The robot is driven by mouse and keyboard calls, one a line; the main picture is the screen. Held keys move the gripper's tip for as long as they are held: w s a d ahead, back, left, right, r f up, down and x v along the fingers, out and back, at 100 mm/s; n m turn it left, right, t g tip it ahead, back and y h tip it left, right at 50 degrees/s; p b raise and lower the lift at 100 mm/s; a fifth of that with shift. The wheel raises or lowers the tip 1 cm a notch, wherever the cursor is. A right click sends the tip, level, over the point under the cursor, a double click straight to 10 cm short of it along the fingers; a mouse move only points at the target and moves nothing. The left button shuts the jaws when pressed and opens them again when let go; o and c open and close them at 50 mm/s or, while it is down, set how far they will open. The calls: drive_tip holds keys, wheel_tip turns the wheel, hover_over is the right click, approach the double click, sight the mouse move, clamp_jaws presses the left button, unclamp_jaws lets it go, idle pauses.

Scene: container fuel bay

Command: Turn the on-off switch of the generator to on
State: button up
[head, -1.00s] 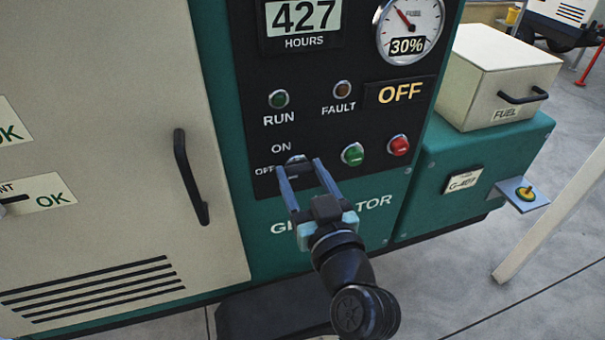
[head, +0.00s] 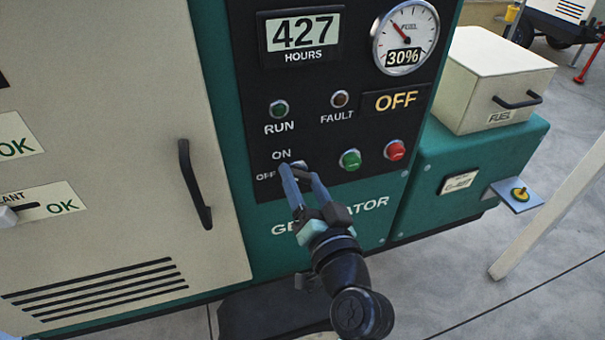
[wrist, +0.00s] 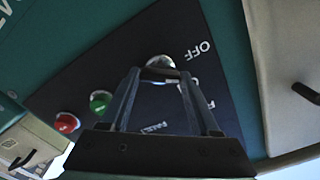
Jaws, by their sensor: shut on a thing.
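The generator's on-off switch (head: 299,165) sits low on the black panel, beside the ON label (head: 281,154) and the OFF label (head: 265,177). My gripper (head: 297,171) is at the switch, with its two blue-grey fingers closed on it. The fingers hide most of the switch in the head view, so its exact position is unclear. In the wrist view the round silvery switch base (wrist: 160,62) shows just beyond the fingertips (wrist: 160,74). The panel display (head: 396,101) reads OFF, and the RUN lamp (head: 279,109) looks dark green.
A green button (head: 349,159) and a red button (head: 394,150) sit close to the right of the switch. A cabinet door handle (head: 194,185) sticks out to the left. A cream fuel box (head: 490,85) stands at the right, near a slanted white post (head: 545,215).

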drive_tip(key=m+p, duration=0.2)
drive_tip(key=m, duration=0.2)
drive_tip(key=shift+m, duration=0.4)
idle(0.4)
drive_tip(key=o, duration=1.4)
drive_tip(key=shift+c, duration=0.2)
drive_tip(key=v, duration=1.3)
drive_tip(key=shift+w+r, duration=0.1)
